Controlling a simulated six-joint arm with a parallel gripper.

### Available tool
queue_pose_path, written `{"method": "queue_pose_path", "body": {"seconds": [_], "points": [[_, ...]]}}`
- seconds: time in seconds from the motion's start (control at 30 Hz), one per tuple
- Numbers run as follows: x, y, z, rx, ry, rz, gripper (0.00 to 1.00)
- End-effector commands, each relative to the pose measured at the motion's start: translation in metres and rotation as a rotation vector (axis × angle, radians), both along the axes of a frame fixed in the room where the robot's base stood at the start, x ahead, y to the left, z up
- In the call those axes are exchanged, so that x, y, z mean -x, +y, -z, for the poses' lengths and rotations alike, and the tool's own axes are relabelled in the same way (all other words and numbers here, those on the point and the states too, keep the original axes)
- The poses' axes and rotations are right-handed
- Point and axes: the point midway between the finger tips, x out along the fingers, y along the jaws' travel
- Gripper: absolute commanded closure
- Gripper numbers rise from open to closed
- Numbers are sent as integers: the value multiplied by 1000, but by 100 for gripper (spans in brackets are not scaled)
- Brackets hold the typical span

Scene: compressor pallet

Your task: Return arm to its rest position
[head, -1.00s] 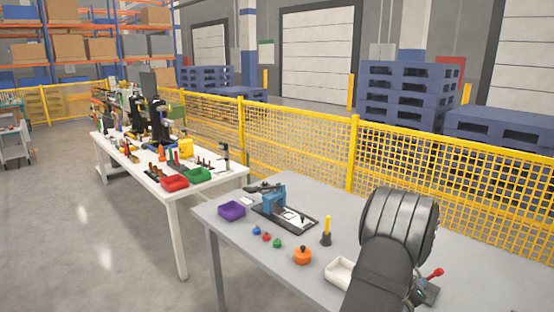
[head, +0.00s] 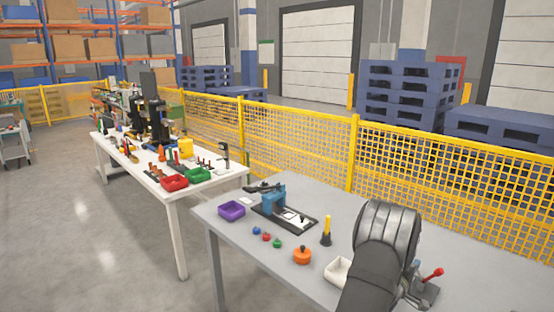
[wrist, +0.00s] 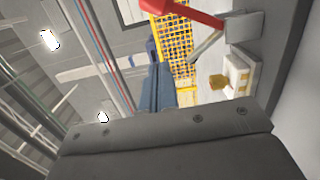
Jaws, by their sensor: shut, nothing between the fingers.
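My arm, dark grey and bulky, rises at the right front of the grey table (head: 380,208) in the head view, and its rounded joint stands above the table top. My gripper (wrist: 165,130) shows in the wrist view as a broad grey part with screws along the bottom. It is shut and empty; its fingertips cannot be made out singly. In the head view the arm hides the gripper.
A red-handled lever (head: 430,275) stands just right of my arm, and a white tray (head: 338,271) partly behind it on the left. An orange pot (head: 303,256), yellow-topped post (head: 326,232), blue fixture (head: 274,201) and purple bin (head: 232,211) stand farther left. A yellow fence (head: 300,148) runs behind.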

Motion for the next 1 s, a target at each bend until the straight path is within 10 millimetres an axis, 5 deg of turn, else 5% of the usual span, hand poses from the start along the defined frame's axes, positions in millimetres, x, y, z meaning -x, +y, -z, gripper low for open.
{"method": "queue_pose_path", "body": {"seconds": [0.5,1.0], "points": [[-29,17,16,271,272,2,100],[28,83,18,264,265,1,100]]}}
